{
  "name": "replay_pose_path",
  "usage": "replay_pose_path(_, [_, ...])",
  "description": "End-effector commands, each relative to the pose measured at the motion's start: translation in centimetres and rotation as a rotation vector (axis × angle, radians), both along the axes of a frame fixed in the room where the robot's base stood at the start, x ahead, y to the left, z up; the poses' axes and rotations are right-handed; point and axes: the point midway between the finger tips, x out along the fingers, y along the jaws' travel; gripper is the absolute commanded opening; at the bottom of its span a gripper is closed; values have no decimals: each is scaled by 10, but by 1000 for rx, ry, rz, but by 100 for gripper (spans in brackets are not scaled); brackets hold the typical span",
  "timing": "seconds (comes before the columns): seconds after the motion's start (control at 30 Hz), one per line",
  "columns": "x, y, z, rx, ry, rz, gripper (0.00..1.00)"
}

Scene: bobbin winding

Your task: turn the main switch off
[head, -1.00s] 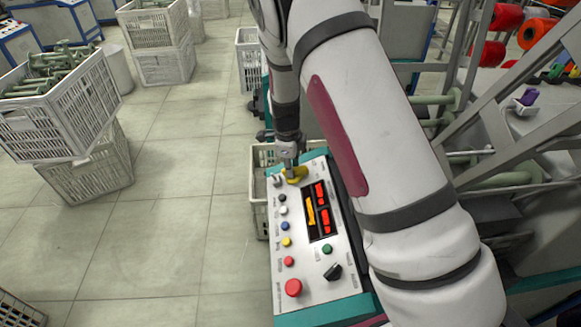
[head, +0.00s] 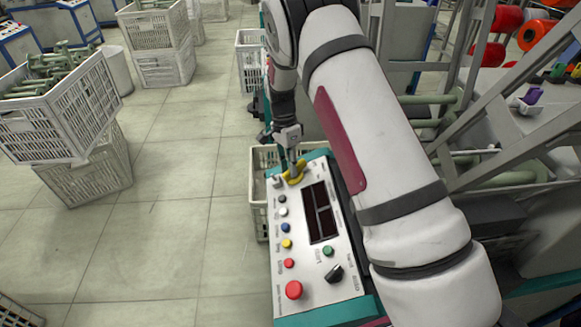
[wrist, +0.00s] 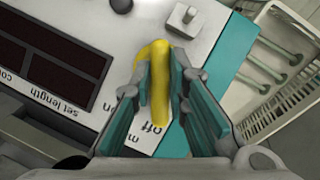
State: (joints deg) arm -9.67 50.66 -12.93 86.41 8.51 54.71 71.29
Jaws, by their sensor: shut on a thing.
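The main switch is a yellow rotary knob (head: 295,175) at the far end of the white control panel (head: 295,250). In the wrist view the yellow knob (wrist: 159,95) has its long handle lying between my fingers, and its end lies by the printed word "off". My gripper (head: 290,160) comes down on the knob from above; in the wrist view my gripper (wrist: 160,76) is shut on the handle, with a teal-padded finger on each side. The panel's display (head: 320,213) is dark. My fingers hide part of the labels.
Coloured buttons, a red button (head: 293,290) and a black selector (head: 334,273) sit nearer on the panel. A white crate (wrist: 280,65) is just beyond the panel's end. A metal frame stands at right.

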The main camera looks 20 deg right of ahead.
Motion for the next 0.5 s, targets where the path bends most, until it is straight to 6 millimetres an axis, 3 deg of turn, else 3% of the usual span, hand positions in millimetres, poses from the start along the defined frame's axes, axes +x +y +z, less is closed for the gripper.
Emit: replay_pose_path(0.5, [1,0,0,4,28,65,0])
